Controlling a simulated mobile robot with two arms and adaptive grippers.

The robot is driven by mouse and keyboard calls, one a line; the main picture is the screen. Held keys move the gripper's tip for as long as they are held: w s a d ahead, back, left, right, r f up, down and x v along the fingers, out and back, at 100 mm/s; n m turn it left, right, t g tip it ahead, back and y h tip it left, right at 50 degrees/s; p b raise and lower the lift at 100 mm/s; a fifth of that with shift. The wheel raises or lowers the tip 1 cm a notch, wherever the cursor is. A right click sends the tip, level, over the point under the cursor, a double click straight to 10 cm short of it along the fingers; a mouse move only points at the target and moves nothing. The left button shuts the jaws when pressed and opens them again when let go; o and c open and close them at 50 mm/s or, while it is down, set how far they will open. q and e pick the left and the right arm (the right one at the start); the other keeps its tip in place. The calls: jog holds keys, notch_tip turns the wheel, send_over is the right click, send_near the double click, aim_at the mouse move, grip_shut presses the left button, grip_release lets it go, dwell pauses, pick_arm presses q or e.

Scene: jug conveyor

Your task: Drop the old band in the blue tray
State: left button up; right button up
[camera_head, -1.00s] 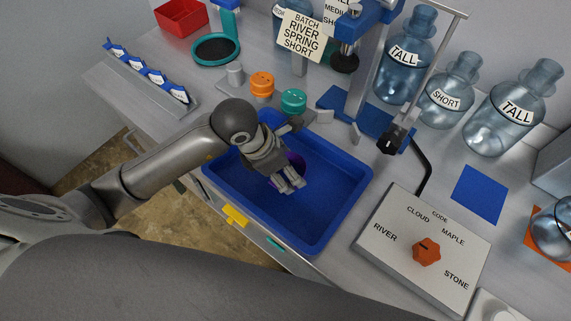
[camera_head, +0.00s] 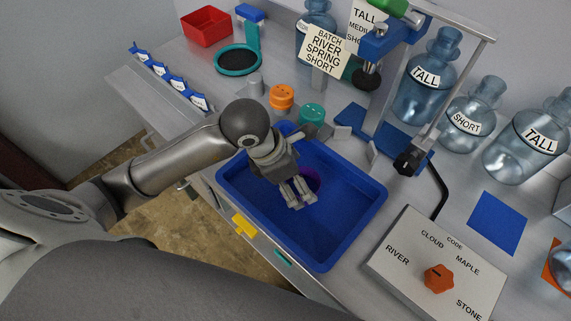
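The blue tray (camera_head: 355,228) sits on the grey bench in the middle of the view. My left gripper (camera_head: 299,194) reaches in from the left and points down over the tray. A dark purple piece (camera_head: 312,180) shows just behind its fingers, mostly hidden by them. It may be the old band, but I cannot tell whether it is held or lies in the tray. The fingers look close together, but their grip is unclear.
An orange cap (camera_head: 281,96) and a teal cap (camera_head: 312,114) stand behind the tray. A blue press stand (camera_head: 385,125) is at its back right. A dial panel (camera_head: 405,275) lies to the right. Several jugs stand at the back right.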

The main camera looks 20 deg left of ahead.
pick_arm(q)
jog(key=b+v, duration=0.1)
jog(key=v, duration=0.8)
jog(key=shift+r, duration=0.2)
jog(key=shift+s, duration=0.1)
